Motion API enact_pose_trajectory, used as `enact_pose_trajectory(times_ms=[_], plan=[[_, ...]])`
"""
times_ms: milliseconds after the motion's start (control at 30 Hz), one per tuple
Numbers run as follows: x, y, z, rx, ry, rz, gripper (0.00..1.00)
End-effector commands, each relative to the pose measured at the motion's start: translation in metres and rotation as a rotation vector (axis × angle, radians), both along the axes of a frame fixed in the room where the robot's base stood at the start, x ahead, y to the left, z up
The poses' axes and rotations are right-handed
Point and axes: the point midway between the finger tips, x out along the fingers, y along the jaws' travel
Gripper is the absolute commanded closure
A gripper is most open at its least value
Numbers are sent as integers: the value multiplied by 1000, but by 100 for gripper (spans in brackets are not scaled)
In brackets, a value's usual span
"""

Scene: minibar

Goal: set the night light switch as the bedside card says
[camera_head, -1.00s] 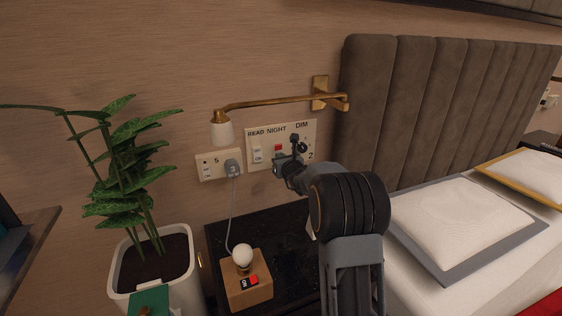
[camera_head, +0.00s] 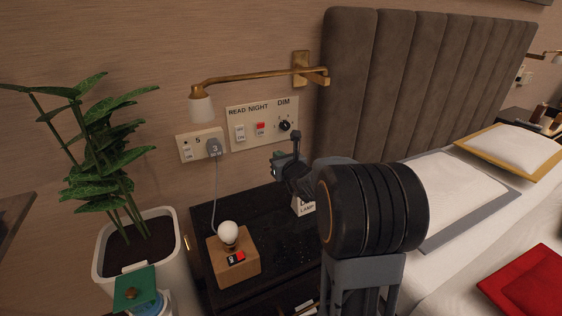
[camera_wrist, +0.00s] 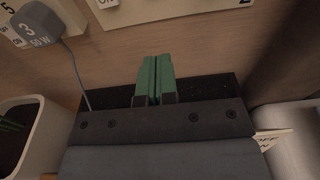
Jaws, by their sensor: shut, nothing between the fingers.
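The night light switch (camera_head: 261,129) is a red and white rocker under the word NIGHT on the cream wall panel (camera_head: 240,143). Its red part is at the top; I cannot tell its set position for sure. The bedside card (camera_head: 304,208) is white, stands on the black bedside table and is partly hidden by my arm; "LAMP" shows on it. Its edge also shows in the wrist view (camera_wrist: 272,138), with "OFF" at the edge. My gripper (camera_head: 277,158) is below the panel, apart from the switch. Its green fingers (camera_wrist: 155,80) are together and empty.
A READ switch (camera_head: 240,133) and a DIM knob (camera_head: 285,126) flank the night switch. A grey plug (camera_head: 214,149) sits in the socket plate at left. A brass wall lamp (camera_head: 255,78) is above. A bulb (camera_head: 228,233) stands on a wooden block. A potted plant (camera_head: 140,255) is at left.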

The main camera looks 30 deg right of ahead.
Motion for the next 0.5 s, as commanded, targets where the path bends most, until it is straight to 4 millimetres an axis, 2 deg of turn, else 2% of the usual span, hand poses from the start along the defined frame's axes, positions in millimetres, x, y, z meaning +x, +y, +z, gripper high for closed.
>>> enact_pose_trajectory(times_ms=[200,500], plan=[[-16,2,-2,-1,0,3,100],[-18,2,-2,-1,-1,5,100]])
